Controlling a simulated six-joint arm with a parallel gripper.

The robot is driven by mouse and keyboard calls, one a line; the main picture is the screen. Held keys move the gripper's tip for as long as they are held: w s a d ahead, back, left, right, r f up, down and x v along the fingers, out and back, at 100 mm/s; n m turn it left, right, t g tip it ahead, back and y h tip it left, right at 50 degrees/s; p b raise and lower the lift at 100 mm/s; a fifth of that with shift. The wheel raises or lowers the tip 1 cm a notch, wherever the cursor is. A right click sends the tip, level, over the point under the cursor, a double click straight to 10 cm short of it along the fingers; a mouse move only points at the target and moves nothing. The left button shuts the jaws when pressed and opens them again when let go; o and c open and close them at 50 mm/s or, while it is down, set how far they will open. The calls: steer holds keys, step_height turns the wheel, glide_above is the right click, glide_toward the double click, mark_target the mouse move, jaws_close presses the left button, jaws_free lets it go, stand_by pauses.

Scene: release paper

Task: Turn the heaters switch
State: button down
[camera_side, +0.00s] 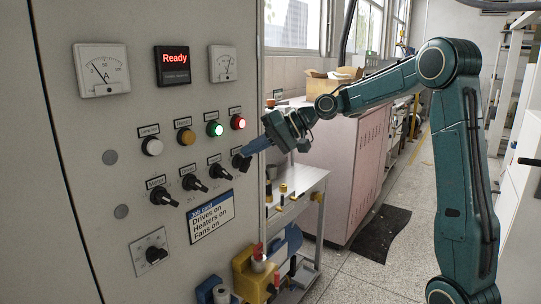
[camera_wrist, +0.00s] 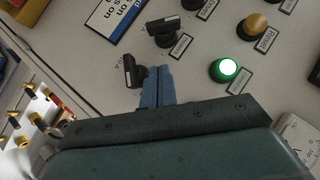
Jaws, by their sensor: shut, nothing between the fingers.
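A job card (camera_side: 210,217) reads "Drives on, Heaters on, Fans on".
Above the switches are a white lamp (camera_side: 152,147), an amber one (camera_side: 186,137), a lit green one (camera_side: 214,129) and a lit red one (camera_side: 238,122). A display (camera_side: 174,62) reads "Ready". A cart (camera_side: 300,190) with small parts stands right of the panel.

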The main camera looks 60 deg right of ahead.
mark_target(223, 173)
steer(key=shift+w+a+f, duration=0.3)
steer(key=shift+a+f, duration=0.6)
steer(key=shift+w+a+f, duration=0.25)
steer(key=shift+a+f, duration=0.65)
steer(key=shift+d+f+m+y, duration=0.1)
steer(key=shift+f+m+y, duration=0.3)
steer(key=shift+m+y, duration=0.3)
steer(key=shift+a+f+t+y, duration=0.2)
steer(key=shift+a+f, duration=0.1)
steer(key=shift+f, duration=0.6)
steer(key=shift+a+f+t+y, duration=0.1)
steer(key=shift+a+f+y, duration=0.15)
steer(key=shift+f, duration=0.6)
steer(key=shift+r, duration=0.2)
stand_by(0.5)
